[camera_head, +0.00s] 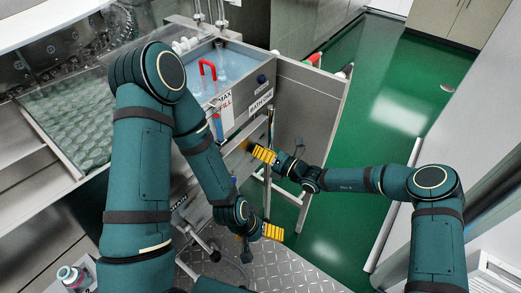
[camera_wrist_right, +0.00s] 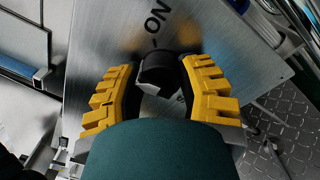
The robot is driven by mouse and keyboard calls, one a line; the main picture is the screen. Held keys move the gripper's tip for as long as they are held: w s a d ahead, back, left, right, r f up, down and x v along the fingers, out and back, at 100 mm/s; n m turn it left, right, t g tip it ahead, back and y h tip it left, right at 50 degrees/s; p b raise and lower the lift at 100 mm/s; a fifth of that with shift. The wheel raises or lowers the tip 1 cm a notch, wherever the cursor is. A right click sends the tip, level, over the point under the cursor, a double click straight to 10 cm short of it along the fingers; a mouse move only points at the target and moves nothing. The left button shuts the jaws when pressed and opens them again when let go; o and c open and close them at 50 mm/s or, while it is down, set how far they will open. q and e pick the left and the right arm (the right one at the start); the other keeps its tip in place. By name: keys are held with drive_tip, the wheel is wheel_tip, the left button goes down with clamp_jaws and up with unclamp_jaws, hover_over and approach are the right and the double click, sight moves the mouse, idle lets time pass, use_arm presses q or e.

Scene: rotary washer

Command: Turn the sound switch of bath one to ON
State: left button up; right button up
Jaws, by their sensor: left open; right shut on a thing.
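The sound switch is a black knob (camera_wrist_right: 157,73) on a brushed steel panel, seen in the right wrist view. An "ON" label (camera_wrist_right: 157,20) with a short tick is printed above it. My right gripper (camera_wrist_right: 160,85) has its yellow fingers on both sides of the knob and is shut on it. In the head view my right gripper (camera_head: 262,154) is at the front panel of bath one (camera_head: 235,158), and the switch is hidden there. I cannot tell the knob's exact pointing. My left gripper (camera_head: 274,232) is open, lower down, away from the panel.
The bath one basin (camera_head: 238,62) holds blue liquid and a red handle (camera_head: 207,70). A "BATH ONE" label (camera_head: 260,102) is on its front edge. A steel side panel (camera_head: 305,110) stands to the right. The green floor (camera_head: 385,90) beyond is largely clear.

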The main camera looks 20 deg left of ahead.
drive_tip(key=m, duration=0.6)
drive_tip(key=shift+d+f+p, duration=0.1)
drive_tip(key=shift+p, duration=0.3)
drive_tip(key=shift+f+m+t, duration=0.1)
drive_tip(key=shift+m+t, duration=0.4)
drive_tip(key=shift+m, duration=1.9)
drive_tip(key=shift+s, duration=0.15)
drive_tip(key=o, duration=1.1)
drive_tip(key=shift+o, duration=0.5)
drive_tip(key=r+v, duration=0.1)
drive_tip(key=v, duration=1.1)
drive_tip(key=shift+f, duration=0.35)
